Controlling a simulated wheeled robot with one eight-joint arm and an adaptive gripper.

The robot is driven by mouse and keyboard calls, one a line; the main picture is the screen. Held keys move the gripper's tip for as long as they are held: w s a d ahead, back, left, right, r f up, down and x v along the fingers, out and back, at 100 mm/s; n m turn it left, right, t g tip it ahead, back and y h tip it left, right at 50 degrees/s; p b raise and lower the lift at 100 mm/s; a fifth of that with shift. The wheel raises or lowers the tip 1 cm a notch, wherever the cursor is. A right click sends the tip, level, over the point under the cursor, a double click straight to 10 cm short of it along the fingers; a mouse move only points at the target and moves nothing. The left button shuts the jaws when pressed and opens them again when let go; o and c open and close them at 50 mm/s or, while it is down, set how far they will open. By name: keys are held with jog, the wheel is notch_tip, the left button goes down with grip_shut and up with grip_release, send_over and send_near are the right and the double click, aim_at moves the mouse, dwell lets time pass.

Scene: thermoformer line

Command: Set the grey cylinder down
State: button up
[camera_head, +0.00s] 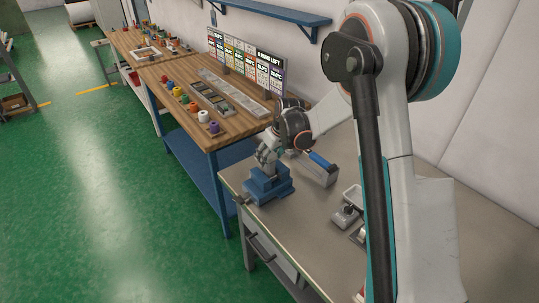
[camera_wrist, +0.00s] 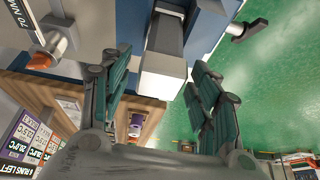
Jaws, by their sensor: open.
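My gripper (camera_head: 266,153) is low over the blue vise (camera_head: 268,187) at the near left corner of the grey bench. In the wrist view my gripper (camera_wrist: 158,75) is open, its two teal-padded fingers well apart. A grey, square-ended part (camera_wrist: 163,76) shows between the fingers, in line with the vise. It looks boxy, and I cannot tell whether it belongs to the vise. No grey cylinder can be made out for certain in either view, and the gripper hides part of the vise in the head view.
A grey channel-shaped fixture (camera_head: 315,171) with a blue part stands right of the vise. Small grey items (camera_head: 346,214) lie farther right, partly behind my arm. A wooden bench (camera_head: 182,110) with coloured spools and a label board (camera_head: 245,62) is behind. Green floor is clear at left.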

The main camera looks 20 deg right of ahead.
jog(key=p+v, duration=0.2)
jog(key=v, duration=1)
jog(key=s+a+r+m+t+h, duration=0.1)
jog(key=s+r, duration=0.4)
jog(key=s, duration=0.3)
jog(key=s+a+r+m, duration=0.1)
jog(key=s+r, duration=0.5)
jog(key=s, duration=0.2)
jog(key=s+f+m+t, duration=0.1)
jog(key=s+m+t, duration=0.1)
jog(key=s, duration=1.5)
jog(key=shift+f+h, duration=0.25)
jog(key=shift+h, duration=0.15)
